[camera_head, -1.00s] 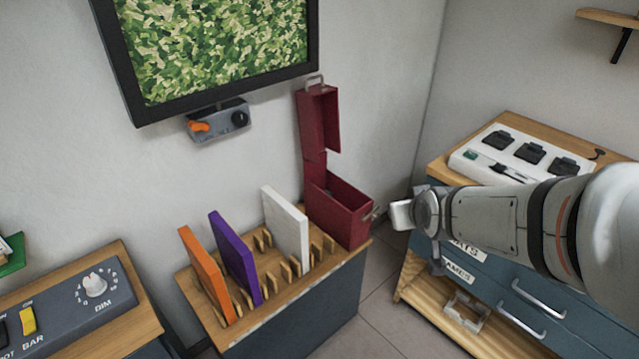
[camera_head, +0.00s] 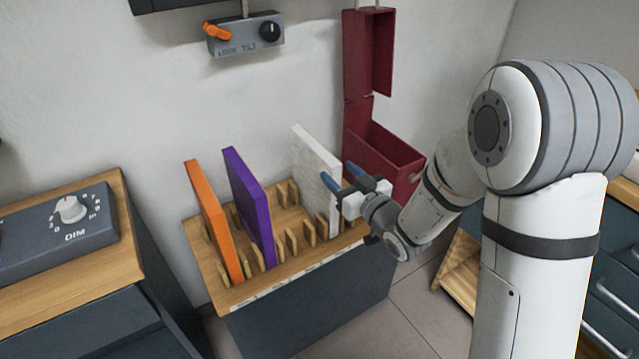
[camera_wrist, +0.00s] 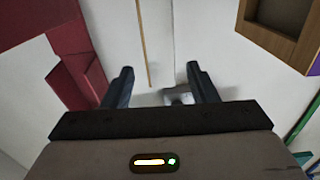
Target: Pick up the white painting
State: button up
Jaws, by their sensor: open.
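The white painting (camera_head: 313,165) stands upright in a slot of the wooden rack (camera_head: 262,285), at the rack's right end, in the head view. My gripper (camera_head: 341,174) is open, with its two blue fingers at the painting's right front edge. One fingertip overlaps the painting in the picture. Whether the fingers straddle or touch it cannot be told. In the wrist view, my gripper (camera_wrist: 161,72) shows its fingers apart, with pale surfaces and a thin brown strip beyond them. I cannot tell there which pale surface is the painting.
An orange panel (camera_head: 213,220) and a purple panel (camera_head: 249,205) stand in the rack to the left. An open dark red box (camera_head: 385,155) stands close at the right. A grey control box (camera_head: 245,34) hangs on the wall above. A dimmer cabinet (camera_head: 75,205) is at far left.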

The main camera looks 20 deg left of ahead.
aim_at(325, 161)
jog(key=x, duration=0.7)
jog(key=shift+f, duration=0.15)
jog(key=shift+c, duration=0.3)
grip_shut()
